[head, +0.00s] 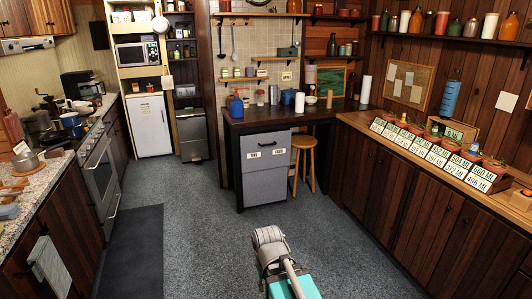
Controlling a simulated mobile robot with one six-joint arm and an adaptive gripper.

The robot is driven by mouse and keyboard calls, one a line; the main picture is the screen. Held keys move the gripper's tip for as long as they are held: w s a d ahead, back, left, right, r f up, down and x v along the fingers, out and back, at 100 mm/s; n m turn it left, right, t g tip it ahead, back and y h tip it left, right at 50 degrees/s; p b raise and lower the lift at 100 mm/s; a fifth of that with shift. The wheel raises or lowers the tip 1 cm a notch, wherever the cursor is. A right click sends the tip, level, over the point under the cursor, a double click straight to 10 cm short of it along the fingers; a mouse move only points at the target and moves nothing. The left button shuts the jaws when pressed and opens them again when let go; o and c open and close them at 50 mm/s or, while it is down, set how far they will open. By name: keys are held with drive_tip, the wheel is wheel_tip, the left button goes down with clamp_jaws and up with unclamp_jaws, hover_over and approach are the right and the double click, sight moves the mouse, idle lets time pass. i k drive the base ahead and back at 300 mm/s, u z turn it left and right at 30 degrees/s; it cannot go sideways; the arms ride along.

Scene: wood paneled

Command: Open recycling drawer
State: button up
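A grey drawer unit (265,182) stands under the dark-topped counter in the middle of the back of the room. Its front shows a dark handle near the top and two small white labels that I cannot read surely. The front looks closed and flush. I cannot tell from the labels which part is for recycling. A grey part of my own arm shows at the bottom centre of the head view, well in front of the drawer unit with floor between. My gripper's fingers do not show.
A wooden stool (303,158) stands just right of the drawer unit. A grey bin-like cabinet (193,136) stands further back to the left. Wooden cabinets (405,195) line the right. A dark mat (133,248) lies at left. The grey carpet before the unit is clear.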

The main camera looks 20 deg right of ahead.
sight(263, 151)
drive_tip(key=z, duration=0.3)
drive_tip(key=i, duration=1.1)
drive_tip(key=z, duration=0.65)
drive_tip(key=i, duration=2.7)
drive_tip(key=u, duration=0.7)
drive_tip(key=i, duration=0.85)
drive_tip(key=u, duration=0.35)
